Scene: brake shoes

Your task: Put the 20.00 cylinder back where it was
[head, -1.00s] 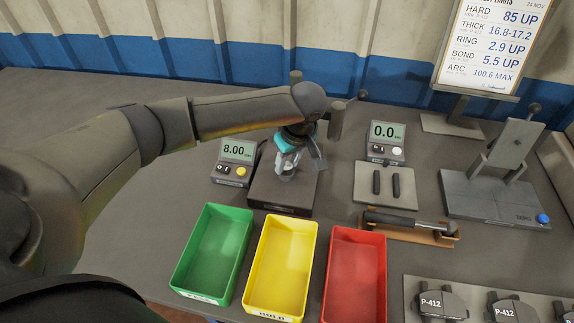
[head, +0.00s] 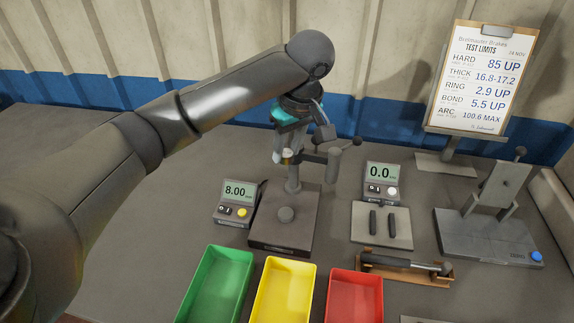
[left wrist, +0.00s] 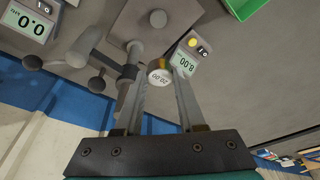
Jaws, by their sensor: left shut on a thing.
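The round anvil (head: 286,214) on that base is bare. The gauge's display box (head: 238,197) at its left reads 8.00. My right gripper is not in view.
The gauge's post and side arm (head: 332,158) stand close by the left gripper. A second display (head: 382,178) reads 0.0, with a plate with two dark bars (head: 360,222) before it. Green (head: 207,290), yellow (head: 285,290) and red bins (head: 355,300) stand in front. The left table area is clear.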

